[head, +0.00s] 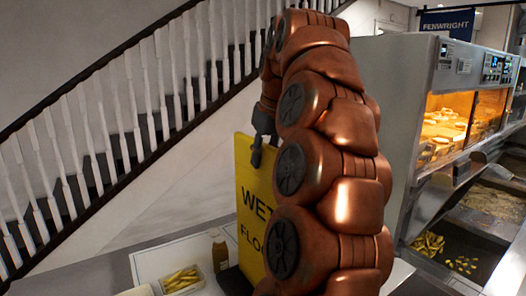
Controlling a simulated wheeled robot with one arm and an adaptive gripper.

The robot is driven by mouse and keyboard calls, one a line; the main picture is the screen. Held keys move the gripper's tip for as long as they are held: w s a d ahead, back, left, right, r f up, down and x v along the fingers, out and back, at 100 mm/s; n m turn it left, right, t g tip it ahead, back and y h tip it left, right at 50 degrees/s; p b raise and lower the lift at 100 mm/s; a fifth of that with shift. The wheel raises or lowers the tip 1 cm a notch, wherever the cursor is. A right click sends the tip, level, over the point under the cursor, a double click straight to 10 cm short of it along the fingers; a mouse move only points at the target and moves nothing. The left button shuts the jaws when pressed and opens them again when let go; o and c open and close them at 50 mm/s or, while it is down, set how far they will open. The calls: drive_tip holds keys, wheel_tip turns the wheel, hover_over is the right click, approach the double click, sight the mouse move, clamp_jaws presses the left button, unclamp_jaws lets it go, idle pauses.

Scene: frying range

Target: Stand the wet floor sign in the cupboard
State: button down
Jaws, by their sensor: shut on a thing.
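The yellow wet floor sign (248,196) stands near upright in the middle of the head view, with black lettering. My copper-coloured arm covers its right part. My gripper (257,157) is at the sign's upper edge, with a dark finger over its front face, shut on it. The sign's lower end is near the counter surface; I cannot tell whether it touches. The cupboard cannot be made out in this view.
A counter (85,272) runs along the bottom left. On it are a tray of fries (181,280) and a brown bottle (220,250). At right stands a frying range (400,110) with lit food shelves and fries below. A staircase railing (130,100) is behind.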

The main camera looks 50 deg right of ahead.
drive_tip(key=shift+f, duration=0.25)
drive_tip(key=c, duration=1)
unclamp_jaws()
drive_tip(key=shift+f, duration=0.1)
drive_tip(key=shift+o, duration=0.2)
